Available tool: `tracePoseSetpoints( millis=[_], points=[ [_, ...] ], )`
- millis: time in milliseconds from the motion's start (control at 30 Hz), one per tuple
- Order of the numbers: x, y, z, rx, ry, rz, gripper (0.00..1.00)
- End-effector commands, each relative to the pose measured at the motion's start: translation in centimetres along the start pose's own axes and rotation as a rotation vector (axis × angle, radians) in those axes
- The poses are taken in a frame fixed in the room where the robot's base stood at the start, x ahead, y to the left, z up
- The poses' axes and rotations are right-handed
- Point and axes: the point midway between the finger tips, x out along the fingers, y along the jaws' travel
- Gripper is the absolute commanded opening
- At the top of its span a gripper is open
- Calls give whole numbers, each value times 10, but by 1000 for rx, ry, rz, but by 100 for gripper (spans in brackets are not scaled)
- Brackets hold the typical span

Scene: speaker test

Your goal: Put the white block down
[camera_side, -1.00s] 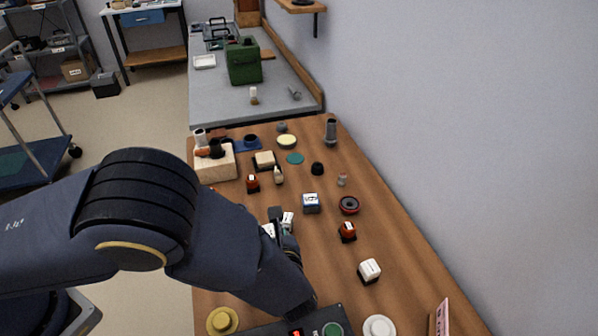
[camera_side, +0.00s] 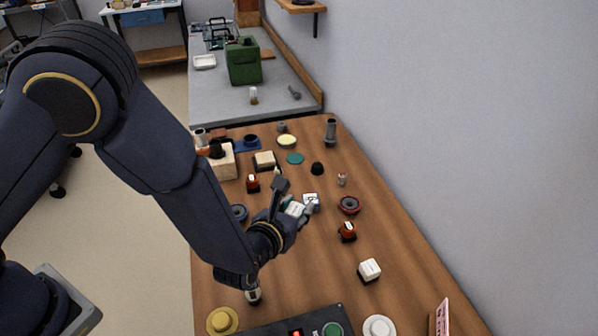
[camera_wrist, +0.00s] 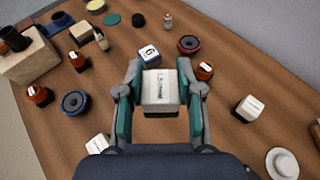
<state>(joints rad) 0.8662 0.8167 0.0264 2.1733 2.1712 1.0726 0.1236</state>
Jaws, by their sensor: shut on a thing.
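My gripper (camera_wrist: 160,100) is shut on a white block (camera_wrist: 161,88) with dark lettering on its top. The green-padded fingers press on its left and right sides. In the side view my gripper (camera_side: 293,203) holds the white block (camera_side: 295,209) over the middle of the wooden table (camera_side: 330,285); the gap beneath it is hard to judge. A second white block (camera_side: 369,270) sits apart on the table, to the right in the wrist view (camera_wrist: 249,108). Another white block (camera_wrist: 97,144) lies at lower left in the wrist view.
A blue-and-white block (camera_wrist: 149,55) stands just beyond the held block. A red-and-black piece (camera_wrist: 204,71) and a dark red ring (camera_wrist: 189,44) are to its right. A blue ring (camera_wrist: 75,102) is at left. Bare wood lies between the held block and the right white block.

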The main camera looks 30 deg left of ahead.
Motion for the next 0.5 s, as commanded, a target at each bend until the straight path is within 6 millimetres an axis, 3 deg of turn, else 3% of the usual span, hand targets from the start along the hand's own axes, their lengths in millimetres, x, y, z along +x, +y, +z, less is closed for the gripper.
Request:
tracePoseSetpoints(
  millis=[167,300,500],
  points=[
    [45,28,17,56,2,-135,0],
    [72,73,28,61,1,-150,0],
    [86,115,34,30,0,-75,0]
  ],
)
